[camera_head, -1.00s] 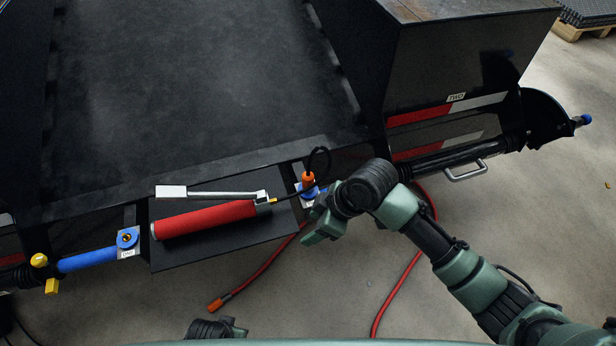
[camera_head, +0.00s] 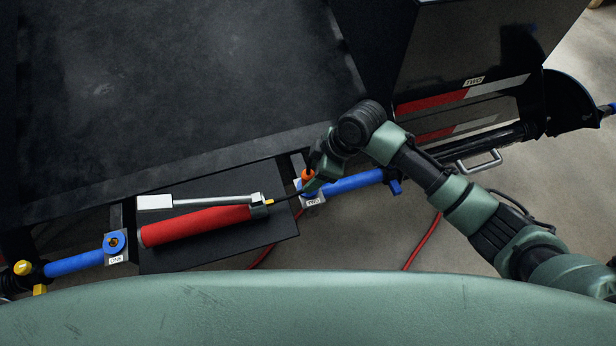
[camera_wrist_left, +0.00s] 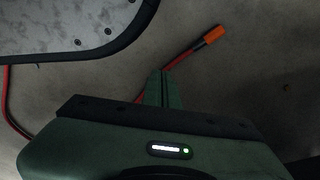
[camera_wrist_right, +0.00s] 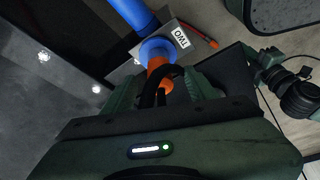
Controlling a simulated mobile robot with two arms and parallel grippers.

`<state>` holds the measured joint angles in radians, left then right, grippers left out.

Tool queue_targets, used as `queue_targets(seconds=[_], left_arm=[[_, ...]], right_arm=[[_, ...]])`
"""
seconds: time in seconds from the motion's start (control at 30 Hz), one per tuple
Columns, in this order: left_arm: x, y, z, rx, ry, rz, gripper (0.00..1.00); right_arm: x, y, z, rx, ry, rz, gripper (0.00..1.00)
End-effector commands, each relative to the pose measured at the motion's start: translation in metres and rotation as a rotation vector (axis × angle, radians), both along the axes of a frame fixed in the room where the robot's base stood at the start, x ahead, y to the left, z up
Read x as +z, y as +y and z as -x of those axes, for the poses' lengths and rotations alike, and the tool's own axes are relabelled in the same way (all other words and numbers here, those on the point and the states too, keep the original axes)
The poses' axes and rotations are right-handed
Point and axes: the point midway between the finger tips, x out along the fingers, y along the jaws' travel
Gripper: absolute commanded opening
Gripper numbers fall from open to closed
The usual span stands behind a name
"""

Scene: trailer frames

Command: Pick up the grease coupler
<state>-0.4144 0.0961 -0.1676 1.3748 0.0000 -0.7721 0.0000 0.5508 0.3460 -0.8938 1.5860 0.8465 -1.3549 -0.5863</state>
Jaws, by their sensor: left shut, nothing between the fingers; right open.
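The orange grease coupler (camera_head: 308,176) sits at the blue fitting labelled TWO (camera_head: 312,196), at the end of the black hose from the red grease gun (camera_head: 195,225). In the right wrist view the coupler (camera_wrist_right: 158,72) stands against the blue ring, with the black hose curving in front of it. My right gripper (camera_wrist_right: 162,88) is open, its fingers on either side of the hose and coupler, and nothing is clamped. My left gripper (camera_wrist_left: 161,85) is shut and empty, over the floor.
The grease gun lies on a black shelf (camera_head: 260,238) below the dark trailer bed (camera_head: 200,80). A blue fitting labelled ONE (camera_head: 114,243) is at the left. A red hose with an orange end (camera_wrist_left: 208,38) lies on the floor. A metal handle (camera_head: 480,162) sticks out at the right.

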Motion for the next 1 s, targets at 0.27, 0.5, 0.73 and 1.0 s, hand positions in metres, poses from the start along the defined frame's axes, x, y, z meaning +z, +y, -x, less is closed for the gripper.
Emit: queue_targets(seconds=[0.27,0.5,0.73,1.0], left_arm=[[0.026,-0.003,-0.021,0.004,-0.02,0.002,0.0],[0.029,-0.003,-0.022,0.004,-0.02,0.002,0.0],[0.029,-0.003,-0.022,0.004,-0.021,0.002,0.0],[0.03,-0.002,-0.022,0.004,-0.021,0.001,0.0]], right_arm=[[-0.037,0.012,-0.001,0.0,0.0,0.0,0.57],[-0.039,0.013,-0.001,0.0,-0.001,0.0,0.57],[-0.039,0.013,-0.001,0.0,-0.001,0.0,0.04],[-0.038,0.013,-0.001,0.0,-0.001,-0.001,0.0]])
